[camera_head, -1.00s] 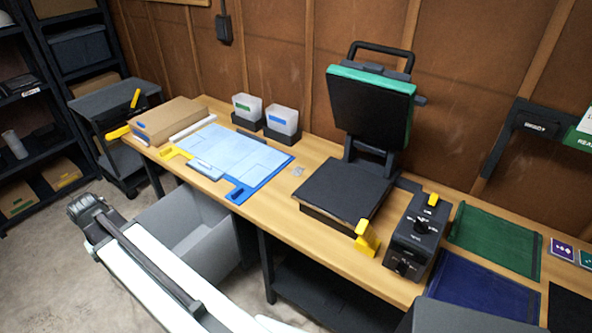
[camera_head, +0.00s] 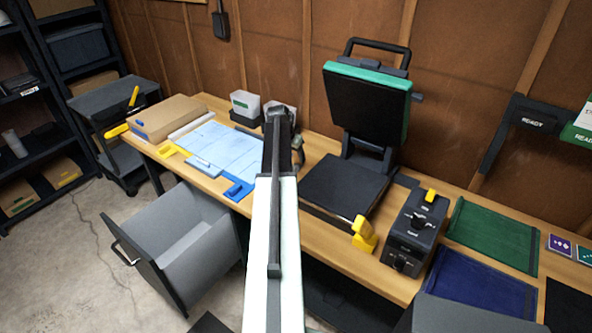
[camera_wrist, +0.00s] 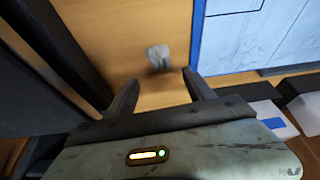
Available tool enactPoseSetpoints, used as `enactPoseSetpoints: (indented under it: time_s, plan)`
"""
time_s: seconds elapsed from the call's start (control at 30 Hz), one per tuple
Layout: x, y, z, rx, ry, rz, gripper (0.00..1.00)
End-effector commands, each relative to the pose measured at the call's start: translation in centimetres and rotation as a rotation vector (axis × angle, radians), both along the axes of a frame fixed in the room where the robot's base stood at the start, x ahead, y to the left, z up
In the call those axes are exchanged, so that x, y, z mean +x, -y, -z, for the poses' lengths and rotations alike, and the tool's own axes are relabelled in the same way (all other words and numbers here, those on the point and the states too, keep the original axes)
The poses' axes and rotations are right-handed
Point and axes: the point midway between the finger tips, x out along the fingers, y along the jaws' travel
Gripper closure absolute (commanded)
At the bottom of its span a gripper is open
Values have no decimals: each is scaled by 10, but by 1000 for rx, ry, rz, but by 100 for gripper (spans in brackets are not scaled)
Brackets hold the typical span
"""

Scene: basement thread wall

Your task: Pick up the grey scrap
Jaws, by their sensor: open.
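The grey scrap (camera_wrist: 158,56) is a small, crumpled light-grey piece lying on the bare wooden bench top in the wrist view. My gripper (camera_wrist: 160,78) is open and empty. Its two fingers stand apart on either side of the line to the scrap, and the scrap lies just beyond the fingertips, roughly centred between them. I cannot tell the exact height of the fingers over the bench. In the head view my arm reaches over the bench and hides the scrap.
A blue-edged mat with a pale sheet (camera_wrist: 234,40) lies right of the scrap. The black heat press (camera_head: 345,188) stands on the other side, its lid (camera_head: 367,105) raised. White bins (camera_head: 246,104) stand at the wall. An open grey drawer (camera_head: 185,240) juts out below the bench.

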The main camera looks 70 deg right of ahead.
Motion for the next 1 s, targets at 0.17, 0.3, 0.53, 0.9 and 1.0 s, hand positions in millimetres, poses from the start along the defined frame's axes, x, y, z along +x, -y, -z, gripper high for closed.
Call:
enactPoseSetpoints:
  time_s: [0.17,0.3,0.53,0.9,1.0]
  plan:
    - [0,3,10,0,0,-1,38]
    - [0,9,28,0,0,-2,38]
    - [-2,22,60,1,0,-4,38]
    - [-1,21,56,1,-1,-5,80]
    - [-1,21,56,1,0,-5,100]
